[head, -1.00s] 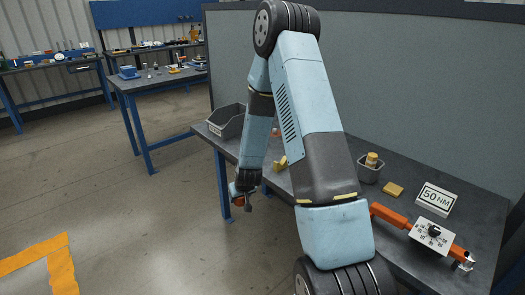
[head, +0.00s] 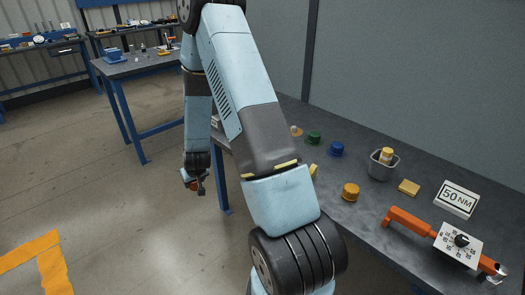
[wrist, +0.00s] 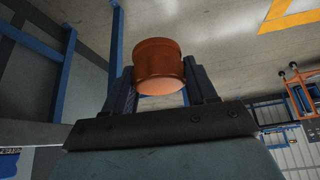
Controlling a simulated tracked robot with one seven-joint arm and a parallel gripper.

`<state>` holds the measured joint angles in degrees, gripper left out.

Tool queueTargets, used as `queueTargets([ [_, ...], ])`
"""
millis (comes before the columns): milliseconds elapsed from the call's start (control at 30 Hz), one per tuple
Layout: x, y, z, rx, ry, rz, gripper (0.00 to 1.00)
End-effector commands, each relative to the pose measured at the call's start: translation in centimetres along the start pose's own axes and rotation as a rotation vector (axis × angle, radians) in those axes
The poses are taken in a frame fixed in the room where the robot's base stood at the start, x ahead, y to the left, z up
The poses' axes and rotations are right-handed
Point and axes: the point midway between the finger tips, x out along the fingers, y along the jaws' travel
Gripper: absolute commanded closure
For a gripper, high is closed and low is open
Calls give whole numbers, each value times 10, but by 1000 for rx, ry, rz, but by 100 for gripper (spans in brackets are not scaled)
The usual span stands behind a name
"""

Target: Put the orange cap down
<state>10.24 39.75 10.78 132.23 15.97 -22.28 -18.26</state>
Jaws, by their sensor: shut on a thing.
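The orange cap (wrist: 158,68) is a short, round, orange-brown cylinder, held between the two dark fingers of my gripper (wrist: 161,82) in the wrist view. In the head view my gripper (head: 194,181) hangs low over open floor, left of the workbench (head: 380,210) and apart from it. The far side of the cap is hidden.
On the bench are a yellow-orange cap (head: 350,192), a green cap (head: 314,138), a blue cap (head: 337,149), a grey bin (head: 382,170), a yellow block (head: 409,187), a 50 NM sign (head: 458,199) and an orange wrench (head: 411,222). My arm hides part of the bench.

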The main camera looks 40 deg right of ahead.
Motion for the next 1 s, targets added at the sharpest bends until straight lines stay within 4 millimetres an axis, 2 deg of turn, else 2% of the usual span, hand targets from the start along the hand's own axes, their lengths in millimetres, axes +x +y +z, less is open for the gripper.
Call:
queueTargets([
  [267, -1, -19, 0, -26, 0, -15, 80],
  [367, -5, -16, -2, -21, 2, -12, 80],
  [433, -13, -8, -6, -7, 4, -4, 80],
  [567, -39, 20, -15, 37, 6, 20, 80],
  [700, -77, 60, -23, 94, 7, 53, 80],
  [867, -123, 105, -24, 157, 7, 88, 80],
  [1000, -164, 140, -18, 208, 7, 117, 80],
])
